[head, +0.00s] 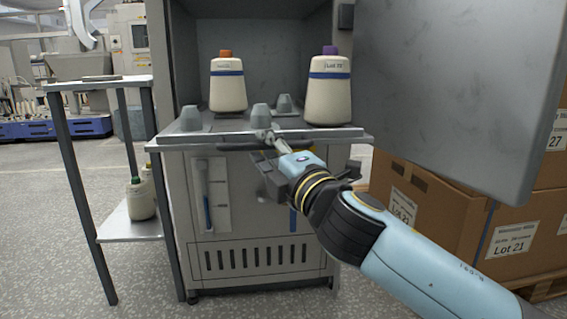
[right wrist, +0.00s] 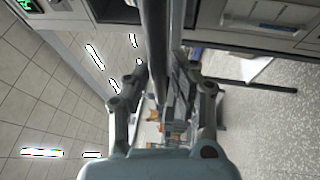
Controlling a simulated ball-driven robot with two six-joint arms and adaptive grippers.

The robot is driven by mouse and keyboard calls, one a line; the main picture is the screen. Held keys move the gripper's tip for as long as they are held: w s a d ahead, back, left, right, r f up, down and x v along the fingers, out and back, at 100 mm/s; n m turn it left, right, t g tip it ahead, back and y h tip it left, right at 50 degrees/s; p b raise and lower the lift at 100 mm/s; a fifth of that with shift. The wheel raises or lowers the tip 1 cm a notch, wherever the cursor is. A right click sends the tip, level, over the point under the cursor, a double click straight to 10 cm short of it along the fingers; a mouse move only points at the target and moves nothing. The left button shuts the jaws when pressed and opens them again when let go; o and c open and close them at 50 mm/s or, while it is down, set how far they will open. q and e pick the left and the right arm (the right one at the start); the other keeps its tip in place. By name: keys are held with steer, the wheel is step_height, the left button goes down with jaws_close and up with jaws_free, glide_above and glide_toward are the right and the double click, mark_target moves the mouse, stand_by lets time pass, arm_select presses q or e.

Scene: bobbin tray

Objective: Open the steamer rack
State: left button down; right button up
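The steamer rack (head: 350,133) is a flat grey tray at the front of the open cabinet, with a dark handle bar (head: 232,147) along its front edge. It bears two cream yarn cones, one orange-topped (head: 228,86) and one purple-topped (head: 329,90), and several bare grey pegs (head: 191,118). My right gripper (head: 268,137) is at the middle of the rack's front edge. In the right wrist view a long dark bar (right wrist: 156,50) runs between its two spread fingers (right wrist: 165,72); a gap shows beside the bar. My left gripper is not in view.
The cabinet door (head: 450,90) stands open on the right, in front of cardboard boxes (head: 430,200). The floor in front is clear.

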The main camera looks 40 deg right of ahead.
steer(key=v, duration=1)
steer(key=shift+s, duration=0.3)
